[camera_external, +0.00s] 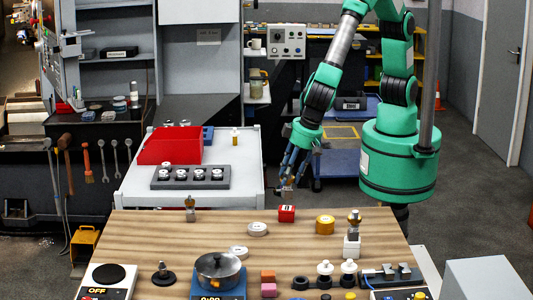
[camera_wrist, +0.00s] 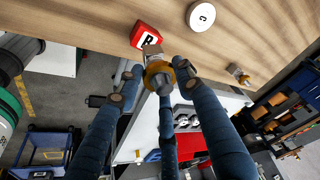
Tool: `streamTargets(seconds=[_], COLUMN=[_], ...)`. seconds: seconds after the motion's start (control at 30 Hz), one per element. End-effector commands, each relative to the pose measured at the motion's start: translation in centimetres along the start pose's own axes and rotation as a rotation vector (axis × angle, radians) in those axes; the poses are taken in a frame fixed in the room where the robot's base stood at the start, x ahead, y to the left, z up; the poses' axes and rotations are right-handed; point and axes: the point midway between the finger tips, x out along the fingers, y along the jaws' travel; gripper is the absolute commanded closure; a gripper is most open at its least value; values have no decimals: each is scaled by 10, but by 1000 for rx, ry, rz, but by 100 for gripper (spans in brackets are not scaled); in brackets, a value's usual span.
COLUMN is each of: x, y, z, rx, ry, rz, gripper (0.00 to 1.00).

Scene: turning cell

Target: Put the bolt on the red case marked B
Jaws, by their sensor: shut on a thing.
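The bolt (camera_wrist: 158,72), a silver piece with a brass-coloured collar, is held between the fingers of my gripper (camera_wrist: 155,85) in the wrist view. In the external view my gripper (camera_external: 287,188) hangs at the far edge of the wooden table, just above the red case (camera_external: 287,214). The red case also shows in the wrist view (camera_wrist: 142,33), where the bolt's silver end overlaps its label and partly hides the letter. I cannot tell whether the bolt touches the case.
A white round case marked C (camera_wrist: 201,16) lies beside the red case. A small metal piece (camera_external: 190,210) stands near the far left edge. A pot (camera_external: 218,271) sits in front.

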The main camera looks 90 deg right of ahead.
Motion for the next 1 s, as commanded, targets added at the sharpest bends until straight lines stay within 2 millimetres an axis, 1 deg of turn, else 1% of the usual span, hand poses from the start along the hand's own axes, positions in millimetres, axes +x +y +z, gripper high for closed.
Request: streamTargets(seconds=[0.13, 0.4, 0.47, 0.97, 1.0], x=[3, 28, 32, 36, 36], y=[0, 1, 0, 0, 1], z=[1, 10, 11, 12, 13], rx=[-1, -2, -1, 0, -1], ry=[0, 0, 0, 0, 0], rz=[0, 1, 0, -1, 0], gripper=[100, 100, 100, 100, 62])
